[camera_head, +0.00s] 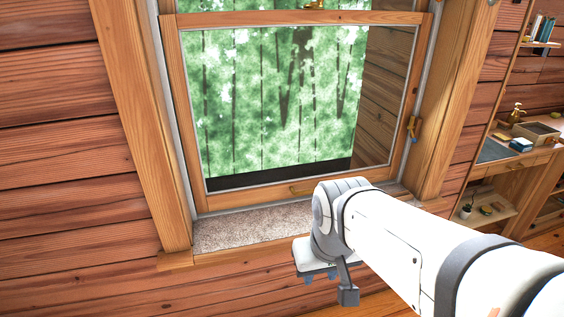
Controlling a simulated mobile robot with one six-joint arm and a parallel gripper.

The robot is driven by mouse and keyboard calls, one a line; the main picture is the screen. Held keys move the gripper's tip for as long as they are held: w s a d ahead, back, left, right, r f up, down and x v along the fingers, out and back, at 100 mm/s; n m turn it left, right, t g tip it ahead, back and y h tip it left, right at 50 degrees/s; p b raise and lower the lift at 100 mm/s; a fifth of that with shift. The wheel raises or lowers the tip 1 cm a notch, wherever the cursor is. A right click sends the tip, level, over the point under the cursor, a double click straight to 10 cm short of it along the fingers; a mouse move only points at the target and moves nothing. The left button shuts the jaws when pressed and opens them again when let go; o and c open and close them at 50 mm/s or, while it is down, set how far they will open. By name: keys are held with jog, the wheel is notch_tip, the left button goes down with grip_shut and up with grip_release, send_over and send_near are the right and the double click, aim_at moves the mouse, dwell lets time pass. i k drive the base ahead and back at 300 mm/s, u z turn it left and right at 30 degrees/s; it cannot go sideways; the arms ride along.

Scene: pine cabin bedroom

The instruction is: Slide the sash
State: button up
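The window sash (186,110) is a light wooden frame around a clear pane, with green trees behind it. Its bottom rail carries a small brass handle (301,189) and lies just above the speckled stone sill (235,231). I cannot tell whether there is a gap under the rail.
Wooden casing (148,130) frames the window on both sides. A small brass catch (411,128) sits at the right jamb, and a brass fitting (314,4) shows at the top rail. A desk (508,151) with small items and shelves stands at the right.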

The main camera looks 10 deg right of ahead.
aim_at(172, 26)
jog(key=i, duration=0.95)
jog(key=u, duration=0.05)
